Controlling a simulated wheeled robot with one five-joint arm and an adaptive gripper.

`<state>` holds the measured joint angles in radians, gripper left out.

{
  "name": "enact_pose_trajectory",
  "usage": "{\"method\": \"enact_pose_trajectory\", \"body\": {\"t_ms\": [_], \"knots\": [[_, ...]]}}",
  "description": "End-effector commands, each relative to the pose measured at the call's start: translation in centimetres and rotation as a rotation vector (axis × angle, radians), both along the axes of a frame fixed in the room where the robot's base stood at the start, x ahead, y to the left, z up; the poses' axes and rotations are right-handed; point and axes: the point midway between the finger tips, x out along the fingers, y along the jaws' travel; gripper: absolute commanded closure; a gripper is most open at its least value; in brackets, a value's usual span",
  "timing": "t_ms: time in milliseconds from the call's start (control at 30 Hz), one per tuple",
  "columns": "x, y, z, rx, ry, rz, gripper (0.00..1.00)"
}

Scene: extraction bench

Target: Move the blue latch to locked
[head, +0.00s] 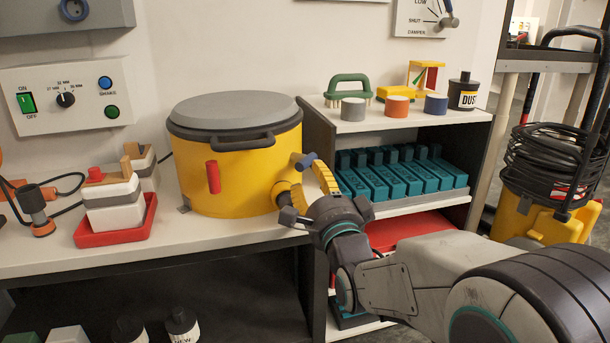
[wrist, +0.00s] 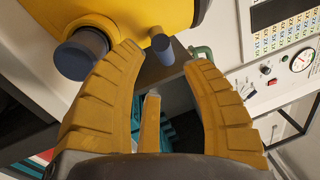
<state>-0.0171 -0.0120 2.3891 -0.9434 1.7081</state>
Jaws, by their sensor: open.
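The blue latch (head: 306,160) is a short blue-grey peg on the right side of the yellow drum (head: 240,167). In the wrist view the blue latch (wrist: 162,48) shows end-on, in the gap between my fingertips. My gripper (head: 300,177) is open at the drum's right side, with its yellow fingers spread around or just short of the latch. In the wrist view the gripper (wrist: 163,58) holds nothing. I cannot tell whether a finger touches the latch. The latch's base is mostly hidden.
A red handle (head: 213,177) stands on the drum's front, and a dark lid handle (head: 242,142) juts above it. A dark round cap (wrist: 82,55) sits close to my left finger in the wrist view. A shelf with teal blocks (head: 400,172) stands to the right.

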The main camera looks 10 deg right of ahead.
Motion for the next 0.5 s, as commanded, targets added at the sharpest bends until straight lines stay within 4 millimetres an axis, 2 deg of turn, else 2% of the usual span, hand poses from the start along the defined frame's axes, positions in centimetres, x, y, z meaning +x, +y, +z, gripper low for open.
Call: {"method": "enact_pose_trajectory", "body": {"t_ms": [500], "knots": [[5.4, 0.1, 0.6, 0.003, -0.002, 0.0, 0.56]]}}
